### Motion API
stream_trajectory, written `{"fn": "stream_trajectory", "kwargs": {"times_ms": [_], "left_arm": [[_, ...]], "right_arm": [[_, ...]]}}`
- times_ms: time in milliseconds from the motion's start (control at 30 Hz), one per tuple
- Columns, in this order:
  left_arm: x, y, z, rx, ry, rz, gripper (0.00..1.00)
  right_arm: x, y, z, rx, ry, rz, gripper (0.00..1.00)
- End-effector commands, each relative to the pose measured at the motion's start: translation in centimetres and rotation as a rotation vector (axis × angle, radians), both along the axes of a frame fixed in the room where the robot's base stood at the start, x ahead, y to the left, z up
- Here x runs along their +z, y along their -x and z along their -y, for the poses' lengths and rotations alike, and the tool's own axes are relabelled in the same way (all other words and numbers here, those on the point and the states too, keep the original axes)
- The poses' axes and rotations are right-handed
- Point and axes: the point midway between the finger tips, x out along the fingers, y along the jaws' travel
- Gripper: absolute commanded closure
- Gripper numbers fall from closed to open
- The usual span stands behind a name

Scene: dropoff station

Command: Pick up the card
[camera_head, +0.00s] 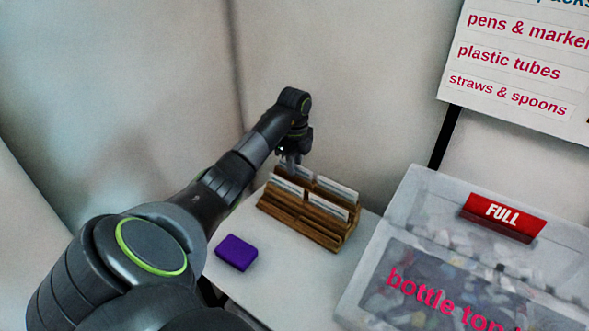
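Several white cards stand in a brown wooden holder (332,241) on a white table; one card (328,206) shows in the front right slot. Another card (287,184) stands at the left, and more show behind. My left gripper (289,166) points down over the back left of the holder, close to the cards there. Its fingers are small in view; I cannot tell whether they are open or shut, or touch a card. My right gripper is not in view.
A purple block (237,252) lies on the white table (285,285) left of the holder. A clear bin (425,200) of bottle tops with a red FULL sign (503,214) stands at the right. A sign board (520,65) hangs above. Walls stand close behind.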

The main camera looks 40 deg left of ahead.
Motion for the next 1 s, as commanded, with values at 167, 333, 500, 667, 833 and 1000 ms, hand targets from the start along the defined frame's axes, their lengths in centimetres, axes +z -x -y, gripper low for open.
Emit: {"fn": "stream_trajectory", "kwargs": {"times_ms": [167,333,500,667,833,1000], "left_arm": [[0.0,0.0,0.0,0.000,0.000,0.001,1.00],[0.1,0.0,0.0,0.000,0.000,0.001,1.00],[0.2,0.0,0.0,0.000,0.000,0.002,1.00],[1.8,-0.1,-0.1,-0.001,-0.003,0.005,1.00],[6.1,-0.1,0.0,0.000,-0.002,0.004,1.00],[8.2,0.0,0.0,0.000,0.000,0.000,1.00]], "right_arm": [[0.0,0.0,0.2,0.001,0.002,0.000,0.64],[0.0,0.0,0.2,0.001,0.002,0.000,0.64],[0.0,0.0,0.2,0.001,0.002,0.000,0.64],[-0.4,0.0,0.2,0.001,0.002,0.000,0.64],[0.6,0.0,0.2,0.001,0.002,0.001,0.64],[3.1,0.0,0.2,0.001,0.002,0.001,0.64]]}}
